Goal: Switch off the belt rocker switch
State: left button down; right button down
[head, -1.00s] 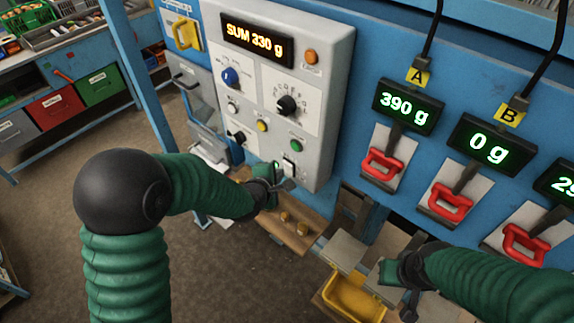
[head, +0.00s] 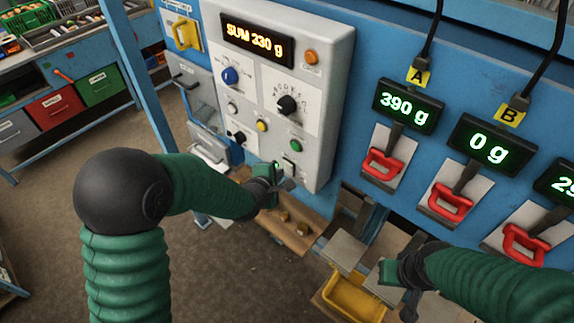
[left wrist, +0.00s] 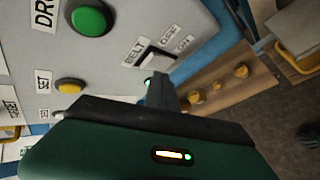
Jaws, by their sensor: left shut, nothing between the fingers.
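The belt rocker switch (head: 289,168) is a small rocker low on the grey control panel (head: 318,150), below a green button. In the left wrist view the white rocker (left wrist: 156,60) sits between the label BELT and the labels OFF and ON. My left gripper (head: 287,184) is shut and empty, just below the switch. In the left wrist view its fingers (left wrist: 162,82) point at the rocker's lower edge and partly cover it; I cannot tell if they touch. My right gripper (head: 384,272) is low at the right near the yellow tray; its fingers are too small to judge.
The panel carries a green button (head: 295,146), a yellow button (head: 263,125), knobs and a display reading SUM 330 g (head: 256,40). Red handles (head: 383,163) hang under scale displays at the right. A wooden shelf (head: 290,236) with small brass pieces lies below. A yellow tray (head: 352,298) is lower right.

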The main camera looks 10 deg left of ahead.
pick_arm(q)
jog(key=shift+w, duration=0.1)
jog(key=shift+w+d+r, duration=0.15)
jog(key=shift+w+d, duration=0.05)
jog(key=shift+d, duration=0.05)
jog(key=shift+w+d, duration=0.15)
jog(key=shift+w, duration=0.15)
dwell(0.7)
jog(key=shift+s, duration=0.1)
jog(key=shift+s+a, duration=0.45)
jog(key=shift+s, duration=0.15)
jog(key=s+a, duration=0.1)
jog(key=s, duration=0.2)
jog(key=s+a, duration=0.1)
jog(key=shift+s+a+f, duration=0.15)
jog(key=shift+a+f, duration=0.15)
jog(key=shift+f, duration=0.05)
